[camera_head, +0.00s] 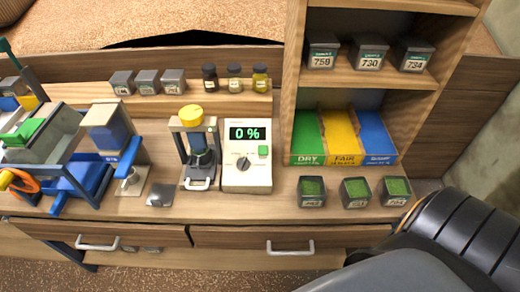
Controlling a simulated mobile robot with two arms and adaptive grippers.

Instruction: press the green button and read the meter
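The meter (247,180) is a cream box standing upright on the desk, near the middle of the head view. Its dark display (247,133) reads "0 %" in green digits. A dark dial (244,163) sits to the left of and slightly below the button. Nothing covers the meter's face. Neither of my grippers shows in the head view; only dark and grey parts of my own body show at the lower right.
A yellow-topped press (191,116) stands just left of the meter. A machine with blue parts (75,180) fills the left. Several jars and tins line the back ledge. A shelf with green, yellow and blue bins (342,160) is at right, with three green-filled containers (355,193) in front.

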